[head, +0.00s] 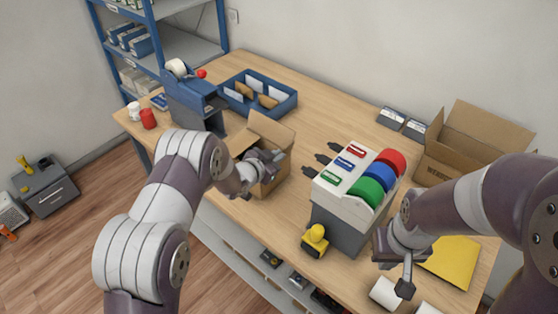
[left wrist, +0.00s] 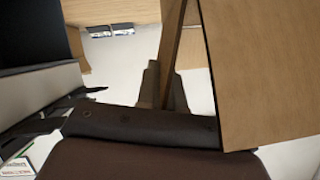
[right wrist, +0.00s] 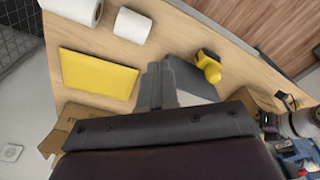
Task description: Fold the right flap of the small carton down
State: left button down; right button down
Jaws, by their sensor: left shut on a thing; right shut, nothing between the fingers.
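The small carton (head: 262,187) stands open on the counter, left of the tape dispenser, with a flap (head: 272,128) raised at its back. My left gripper (head: 277,158) is at the carton's right side, partly hiding it. In the left wrist view its fingers (left wrist: 163,88) are shut on a thin cardboard panel of the carton, and another broad panel (left wrist: 262,70) rises at the right. I cannot tell for sure whether the held panel is the right flap. My right gripper (head: 405,285) is shut and empty above the counter's front right; it also shows in the right wrist view (right wrist: 156,72).
The dispenser (head: 330,200) with red, blue and green rolls stands right of the carton, its dark tabs pointing toward it. A blue tray (head: 285,107) lies behind. A yellow tape tool (head: 315,240), a yellow envelope (head: 455,262) and a large open carton (head: 478,135) are further right.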

aim_at(287, 149)
pick_arm(q)
jog(key=shift+w+a+r, duration=0.1)
jog(key=shift+w+a, duration=0.05)
jog(key=shift+a, duration=0.05)
dwell(0.5)
